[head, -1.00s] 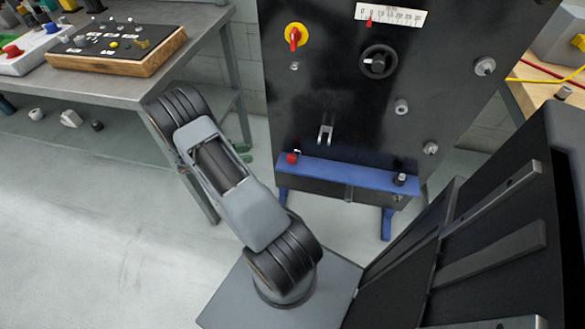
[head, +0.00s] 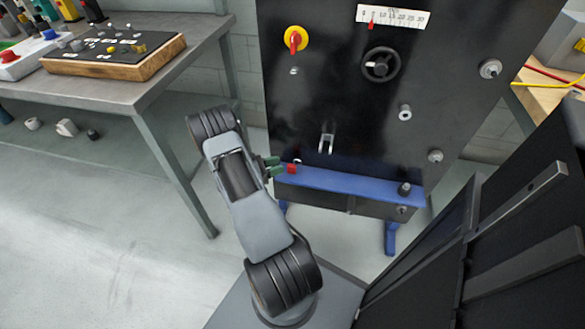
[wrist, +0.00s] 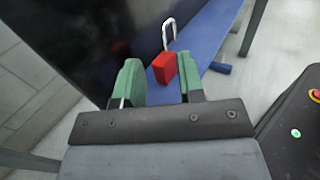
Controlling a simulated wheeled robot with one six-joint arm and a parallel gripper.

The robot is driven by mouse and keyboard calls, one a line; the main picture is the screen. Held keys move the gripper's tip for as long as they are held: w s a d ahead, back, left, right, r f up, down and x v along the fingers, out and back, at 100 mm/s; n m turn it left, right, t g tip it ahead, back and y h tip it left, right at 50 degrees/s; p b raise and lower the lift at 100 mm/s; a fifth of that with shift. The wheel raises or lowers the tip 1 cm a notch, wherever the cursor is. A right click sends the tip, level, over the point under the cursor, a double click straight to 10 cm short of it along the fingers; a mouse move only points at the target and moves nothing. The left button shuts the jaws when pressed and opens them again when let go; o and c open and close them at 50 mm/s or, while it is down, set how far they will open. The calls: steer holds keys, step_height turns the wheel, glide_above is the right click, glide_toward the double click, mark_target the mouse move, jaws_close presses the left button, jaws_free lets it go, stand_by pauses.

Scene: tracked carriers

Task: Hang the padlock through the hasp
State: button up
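The padlock (head: 292,169) has a red body and a pale metal shackle. It is at the left end of the blue ledge (head: 345,183) on the black panel's front. In the wrist view the padlock (wrist: 164,68) shows just beyond my fingertips, shackle up, nearer the right finger. My gripper (head: 272,165) has green fingers and is just left of the padlock in the head view. In the wrist view my gripper (wrist: 160,62) is open, with nothing held. The hasp (head: 326,143), a small metal bracket on the panel, is above the ledge, up and right of the padlock.
The black panel (head: 340,100) carries a red-and-yellow switch (head: 295,38), a black handwheel (head: 380,64) and several metal fittings. A black knob (head: 404,189) stands at the ledge's right end. A grey workbench (head: 150,85) is at left. Floor between bench and panel is open.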

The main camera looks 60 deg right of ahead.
mark_target(289, 167)
steer(key=shift+b+x, duration=0.65)
steer(key=shift+x, duration=1.95)
steer(key=shift+a, duration=0.1)
steer(key=shift+c, duration=0.3)
jaws_close()
